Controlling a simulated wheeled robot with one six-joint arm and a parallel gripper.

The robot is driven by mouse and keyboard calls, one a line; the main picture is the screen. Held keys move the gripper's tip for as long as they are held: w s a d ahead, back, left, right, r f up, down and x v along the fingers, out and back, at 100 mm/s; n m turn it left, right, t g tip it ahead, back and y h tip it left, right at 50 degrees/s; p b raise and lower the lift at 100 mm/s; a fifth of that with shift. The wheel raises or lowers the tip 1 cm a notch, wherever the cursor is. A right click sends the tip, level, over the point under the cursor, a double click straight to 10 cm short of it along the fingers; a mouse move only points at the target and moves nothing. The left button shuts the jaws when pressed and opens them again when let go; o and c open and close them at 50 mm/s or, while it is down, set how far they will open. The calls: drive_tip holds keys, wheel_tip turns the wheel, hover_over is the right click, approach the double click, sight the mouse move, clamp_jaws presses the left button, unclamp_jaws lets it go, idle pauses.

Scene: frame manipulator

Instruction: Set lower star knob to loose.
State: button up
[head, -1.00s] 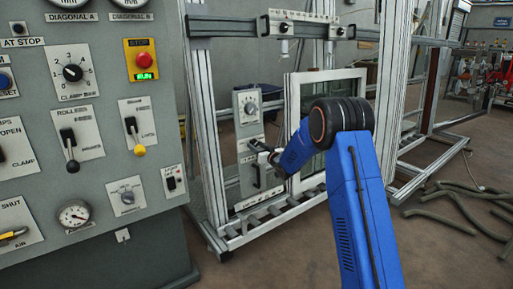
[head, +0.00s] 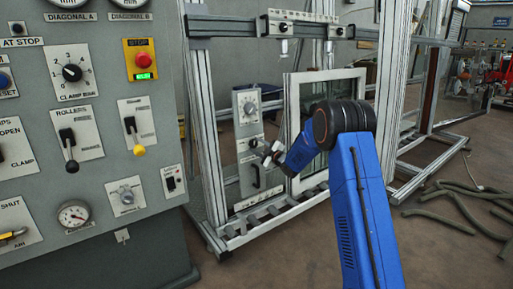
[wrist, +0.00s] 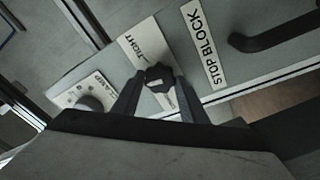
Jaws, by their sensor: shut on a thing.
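The black star knob (wrist: 159,76) shows in the wrist view on a light plate, partly lettered, beside the "STOP BLOCK" label (wrist: 203,48). My gripper (wrist: 157,84) has its two fingers closed in on the knob from both sides. In the head view my gripper (head: 270,153) is at the narrow grey panel (head: 246,173) on the frame, at the small knob plate below the larger dial (head: 249,107). The fingers hide part of the knob's rim, and the head view is too small to show its setting.
A black bar handle (wrist: 280,38) stands out from the panel near the knob. Another round knob (wrist: 90,103) sits on a plate at the left of the wrist view. A white window frame (head: 292,125) stands close to my arm. Hoses (head: 455,195) lie on the floor at right.

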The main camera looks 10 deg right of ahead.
drive_tip(key=n, duration=0.4)
drive_tip(key=shift+g, duration=0.3)
drive_tip(key=n, duration=0.5)
drive_tip(key=shift+d+r+g+y, duration=0.1)
drive_tip(key=shift+d+g+y, duration=0.05)
drive_tip(key=shift+g+y, duration=0.2)
drive_tip(key=n+g, duration=0.1)
drive_tip(key=n, duration=0.4)
drive_tip(key=shift+n, duration=1.8)
drive_tip(key=o, duration=1)
drive_tip(key=shift+o, duration=0.2)
drive_tip(key=shift+r, duration=0.1)
